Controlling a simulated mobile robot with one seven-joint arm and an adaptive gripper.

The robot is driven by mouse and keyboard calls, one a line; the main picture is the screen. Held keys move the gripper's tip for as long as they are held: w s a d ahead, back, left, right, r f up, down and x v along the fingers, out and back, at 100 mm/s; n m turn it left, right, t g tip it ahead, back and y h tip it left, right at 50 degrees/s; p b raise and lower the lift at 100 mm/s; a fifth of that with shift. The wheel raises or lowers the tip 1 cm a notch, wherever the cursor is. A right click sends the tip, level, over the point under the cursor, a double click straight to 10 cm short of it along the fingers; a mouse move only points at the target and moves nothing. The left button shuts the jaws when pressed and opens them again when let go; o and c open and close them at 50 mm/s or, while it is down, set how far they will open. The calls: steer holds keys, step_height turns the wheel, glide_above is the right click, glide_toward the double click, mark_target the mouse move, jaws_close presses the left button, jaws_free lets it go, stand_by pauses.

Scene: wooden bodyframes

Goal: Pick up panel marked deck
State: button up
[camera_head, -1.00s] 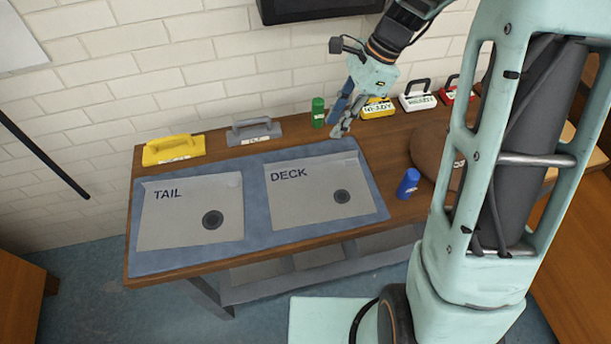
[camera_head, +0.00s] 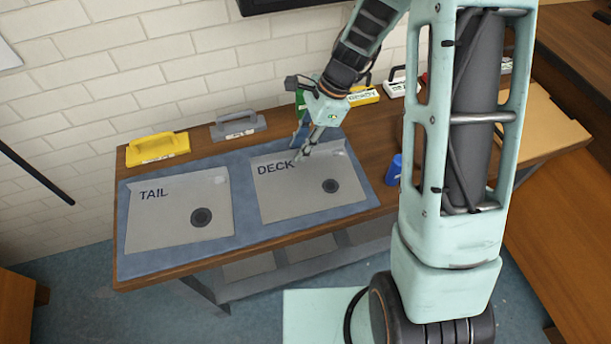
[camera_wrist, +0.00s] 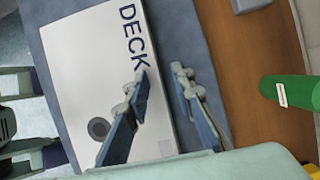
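The panel marked DECK (camera_head: 285,200) is a thin grey sheet with a dark round knob or hole. It lies flat on the right half of a blue mat (camera_head: 243,205). It also shows in the wrist view (camera_wrist: 85,60). My gripper (camera_head: 303,152) is over the panel's back edge, near the lettering. In the wrist view my gripper (camera_wrist: 162,76) is open and empty. One finger is over the panel and the other over the mat beyond its edge. How high the fingertips are above the panel I cannot tell.
A panel marked TAIL (camera_head: 165,220) lies left on the mat. Yellow (camera_head: 155,150) and grey (camera_head: 238,126) handled items stand along the back. A green cylinder (camera_wrist: 290,91) is close to my gripper. A blue cylinder (camera_head: 394,170) stands right of the mat.

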jaws_close()
steer(key=shift+r, duration=0.15)
stand_by(0.4)
